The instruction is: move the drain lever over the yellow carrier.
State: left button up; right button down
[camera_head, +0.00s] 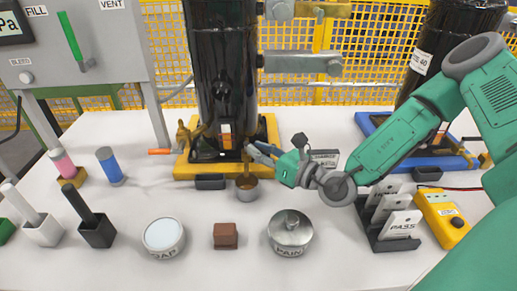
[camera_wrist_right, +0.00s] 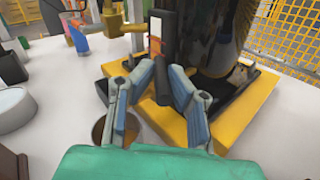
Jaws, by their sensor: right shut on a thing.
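The yellow carrier (camera_head: 185,171) stands at the back centre of the table, with a tall black compressor (camera_head: 222,70) upright on it. My right gripper (camera_head: 252,155) reaches in from the right to the carrier's front edge. In the right wrist view its blue-grey fingers (camera_wrist_right: 162,105) close around a dark rod-like piece, which I take as the drain lever (camera_wrist_right: 163,85), low in front of the compressor. The carrier (camera_wrist_right: 258,100) lies under and beyond the fingers there. In the head view the lever is mostly hidden by the gripper. My left gripper is not in view.
A metal cup (camera_head: 246,190) with brown inside stands just before the carrier. A white round tin (camera_head: 164,237), brown block (camera_head: 226,235) and metal pot (camera_head: 290,232) stand in front. A card rack (camera_head: 388,222) and blue carrier (camera_head: 450,161) are at right.

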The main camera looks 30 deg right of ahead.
aim_at(257, 147)
jog(key=c, duration=1.6)
grip_release()
jog(key=shift+r, duration=0.1)
notch_tip(257, 147, up, 10)
jog(key=shift+w+f, duration=0.1)
jog(key=shift+f, duration=0.1)
